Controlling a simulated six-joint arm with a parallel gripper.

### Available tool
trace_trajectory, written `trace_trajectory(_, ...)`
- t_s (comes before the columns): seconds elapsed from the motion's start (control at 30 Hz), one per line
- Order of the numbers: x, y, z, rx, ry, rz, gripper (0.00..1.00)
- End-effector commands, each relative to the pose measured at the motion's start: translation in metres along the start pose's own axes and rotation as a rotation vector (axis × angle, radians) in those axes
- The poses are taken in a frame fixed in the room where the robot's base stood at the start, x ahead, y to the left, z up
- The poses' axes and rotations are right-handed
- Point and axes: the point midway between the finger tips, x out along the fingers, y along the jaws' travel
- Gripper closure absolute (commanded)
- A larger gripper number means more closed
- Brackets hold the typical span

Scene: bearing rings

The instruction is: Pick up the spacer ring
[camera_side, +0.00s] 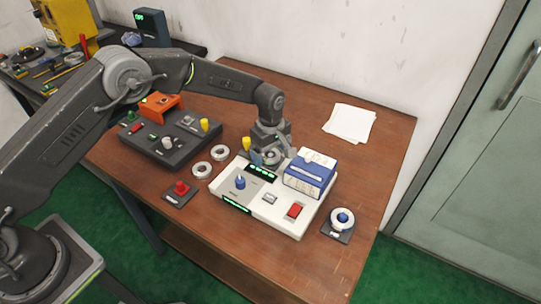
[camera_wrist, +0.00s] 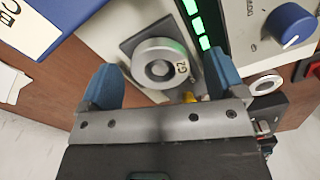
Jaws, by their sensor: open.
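A thick grey metal ring marked "G2" (camera_wrist: 181,68) sits on a dark square plate (camera_wrist: 129,47) on the white console, shown in the wrist view. My gripper (camera_wrist: 160,62) is open, with one blue fingertip on each side of this ring and visible gaps between. I cannot tell the height of the fingertips over it. In the side view my gripper (camera_side: 270,157) is low at the back of the white console (camera_side: 262,205) and hides most of this spot. Two loose pale rings, one farther back (camera_side: 212,153) and one nearer (camera_side: 195,171), lie on the table. Which ring is the spacer is not readable.
A blue-and-white box (camera_side: 311,180) stands on the console close right of my gripper. A dark control box (camera_side: 160,150) is at left, a red-button box (camera_side: 180,193) in front. A blue-knobbed ring stand (camera_side: 342,218) is at right. Papers (camera_side: 350,123) lie behind.

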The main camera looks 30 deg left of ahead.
Motion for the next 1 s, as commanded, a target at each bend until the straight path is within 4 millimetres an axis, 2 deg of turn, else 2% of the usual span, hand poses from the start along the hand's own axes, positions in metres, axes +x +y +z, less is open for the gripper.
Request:
trace_trajectory(0.2,0.0007,0.0001,-0.0002,0.0,0.0,0.001,0.11)
trace_trajectory(0.83,0.0004,0.0,-0.0002,0.0,0.0,0.0,0.71)
trace_trajectory(1.0,-0.0003,0.0004,-0.0002,0.0,0.0,0.002,0.71)
